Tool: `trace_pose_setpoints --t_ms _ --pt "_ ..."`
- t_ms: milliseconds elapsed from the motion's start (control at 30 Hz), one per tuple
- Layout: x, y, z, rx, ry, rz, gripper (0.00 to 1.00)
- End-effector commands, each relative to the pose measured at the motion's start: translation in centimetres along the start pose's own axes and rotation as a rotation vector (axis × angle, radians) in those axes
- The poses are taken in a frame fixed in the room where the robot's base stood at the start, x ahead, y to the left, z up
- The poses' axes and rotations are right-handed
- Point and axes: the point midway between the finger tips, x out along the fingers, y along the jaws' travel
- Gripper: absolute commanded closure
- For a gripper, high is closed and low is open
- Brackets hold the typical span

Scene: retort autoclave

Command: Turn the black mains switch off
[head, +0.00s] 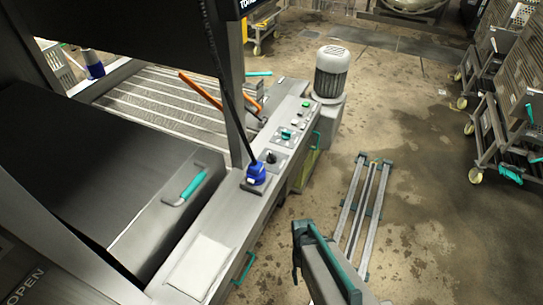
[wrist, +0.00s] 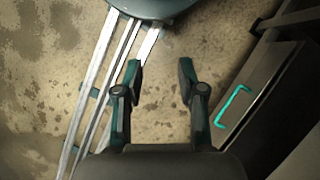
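A black rotary switch knob (head: 271,157) sits on a small plate on the long steel control ledge (head: 222,231). It lies just behind a blue-based lever (head: 256,174); its exact setting is too small to read. The switch is not visible in the wrist view. My gripper (wrist: 159,85) is open and empty in the wrist view, with its two fingers apart above the floor. Part of my arm shows at the bottom of the head view, well in front and to the right of the switch.
A teal knob (head: 286,134) and a green button (head: 305,104) sit farther along the ledge, before a grey motor (head: 332,72). A long thin lever rises beside the switch. A cabinet with a teal handle (wrist: 232,106) stands right of my gripper.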

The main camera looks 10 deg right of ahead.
Motion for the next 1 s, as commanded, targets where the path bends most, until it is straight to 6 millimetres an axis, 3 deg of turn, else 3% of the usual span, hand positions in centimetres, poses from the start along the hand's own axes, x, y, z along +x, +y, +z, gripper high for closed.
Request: trace_pose_setpoints --t_ms 33,200,500,700,1000 --pt "-1.7 -0.1 -2.0 0.008 0.027 -0.005 0.6" --pt "-7.6 -0.3 -6.3 0.038 0.096 -0.02 0.6" --pt "-19.3 -0.3 -11.8 0.087 0.217 -0.051 0.6" --pt "-27.8 -0.2 -13.9 0.117 0.297 -0.072 0.6" --pt "-40.4 -0.5 -14.7 0.123 0.405 -0.091 0.6"
